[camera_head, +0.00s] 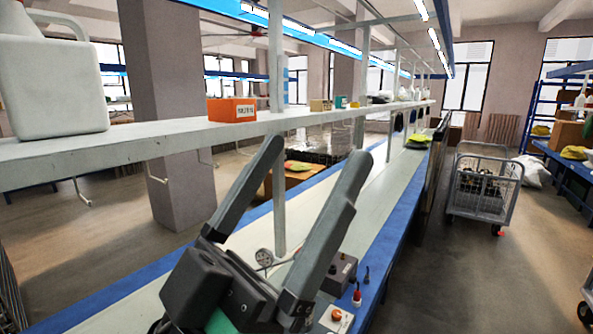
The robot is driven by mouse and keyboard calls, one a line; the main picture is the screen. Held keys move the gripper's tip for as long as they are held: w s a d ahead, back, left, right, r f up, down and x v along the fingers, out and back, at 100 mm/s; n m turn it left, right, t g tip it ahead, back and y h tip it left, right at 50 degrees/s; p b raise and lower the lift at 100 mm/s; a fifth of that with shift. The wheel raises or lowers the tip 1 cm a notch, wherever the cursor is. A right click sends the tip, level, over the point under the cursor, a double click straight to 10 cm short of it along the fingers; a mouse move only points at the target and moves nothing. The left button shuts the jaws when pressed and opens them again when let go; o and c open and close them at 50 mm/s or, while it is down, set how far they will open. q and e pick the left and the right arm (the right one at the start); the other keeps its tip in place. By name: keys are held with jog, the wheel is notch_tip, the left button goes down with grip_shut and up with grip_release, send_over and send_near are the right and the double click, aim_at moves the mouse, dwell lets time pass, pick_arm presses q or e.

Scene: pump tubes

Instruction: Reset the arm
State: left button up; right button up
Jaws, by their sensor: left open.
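My left gripper (312,168) stands in the lower middle of the head view with its two long dark fingers pointing up and spread apart. The gripper is in front of the long workbench (402,168). Its dark body covers part of the near bench top. My right gripper is not in view.
A white shelf (150,145) runs above the bench, carrying a white jug (52,88) and an orange box (231,110). A control box with a red button (337,314) sits at the bench's near edge. A wire cart (484,187) stands on the floor to the right.

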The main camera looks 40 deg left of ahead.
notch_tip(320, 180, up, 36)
jog(key=p, duration=3.6)
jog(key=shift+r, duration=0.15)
